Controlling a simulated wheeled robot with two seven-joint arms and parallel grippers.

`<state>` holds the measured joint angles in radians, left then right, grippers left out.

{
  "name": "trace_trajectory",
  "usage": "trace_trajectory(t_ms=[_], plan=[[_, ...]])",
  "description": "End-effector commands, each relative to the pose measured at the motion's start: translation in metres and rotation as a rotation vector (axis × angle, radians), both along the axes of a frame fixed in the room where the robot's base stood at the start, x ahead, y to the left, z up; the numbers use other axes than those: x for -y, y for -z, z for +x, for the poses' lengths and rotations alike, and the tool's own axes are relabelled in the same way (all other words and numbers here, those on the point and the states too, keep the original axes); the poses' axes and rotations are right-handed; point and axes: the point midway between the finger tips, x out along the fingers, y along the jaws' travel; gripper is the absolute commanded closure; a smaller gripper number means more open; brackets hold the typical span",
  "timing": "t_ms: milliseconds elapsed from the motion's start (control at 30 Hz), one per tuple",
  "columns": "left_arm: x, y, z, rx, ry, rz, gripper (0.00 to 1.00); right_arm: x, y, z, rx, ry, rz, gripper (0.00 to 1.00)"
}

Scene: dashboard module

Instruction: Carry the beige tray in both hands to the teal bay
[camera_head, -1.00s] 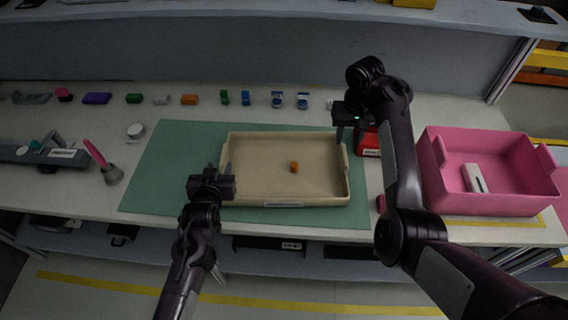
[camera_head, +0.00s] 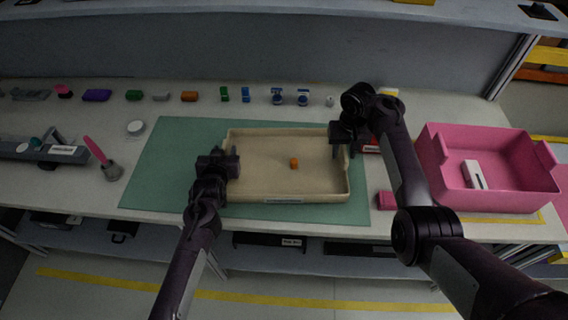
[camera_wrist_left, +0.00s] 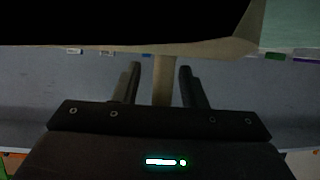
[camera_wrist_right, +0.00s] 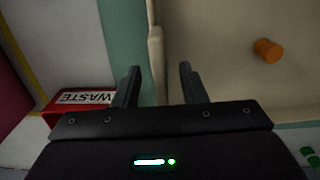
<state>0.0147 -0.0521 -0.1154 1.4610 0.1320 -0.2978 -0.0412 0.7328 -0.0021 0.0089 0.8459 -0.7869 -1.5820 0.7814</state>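The beige tray (camera_head: 275,191) lies flat on the right part of the teal bay (camera_head: 160,175), a flat teal area on the table. A small orange piece (camera_head: 294,163) is inside the tray; it also shows in the right wrist view (camera_wrist_right: 267,50). My left gripper (camera_head: 232,153) is at the tray's left wall, fingers apart. In the left wrist view the wall (camera_wrist_left: 164,80) stands between them with gaps. My right gripper (camera_head: 343,150) is at the tray's right wall, also open. In the right wrist view the wall (camera_wrist_right: 156,60) runs between the fingers.
A pink bin (camera_head: 485,200) with a white piece inside stands at right. A red box marked WASTE (camera_wrist_right: 85,98) is beside my right gripper. A pink-handled tool (camera_head: 98,152) stands left of the teal area. Several small coloured items line the back.

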Motion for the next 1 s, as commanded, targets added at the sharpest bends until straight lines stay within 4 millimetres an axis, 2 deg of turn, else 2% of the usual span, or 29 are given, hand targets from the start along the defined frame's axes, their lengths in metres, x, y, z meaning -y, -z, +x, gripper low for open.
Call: trace_trajectory(t_ms=[100,400,833,1000], plan=[[0.0,0.0,0.0,0.0,0.0,0.0,0.63,0.0,0.0,0.0,0.0,0.0,0.0,0.63],[0.0,0.0,0.0,0.0,0.0,0.0,1.0,0.0,0.0,0.0,0.0,0.0,0.0,1.0],[0.0,-0.002,0.0,0.001,0.0,0.0,1.0,0.0,-0.002,0.0,0.001,0.0,0.001,1.0],[0.0,-0.012,0.0,0.001,0.0,0.0,1.0,0.0,-0.012,0.001,0.002,0.0,0.001,1.0]])
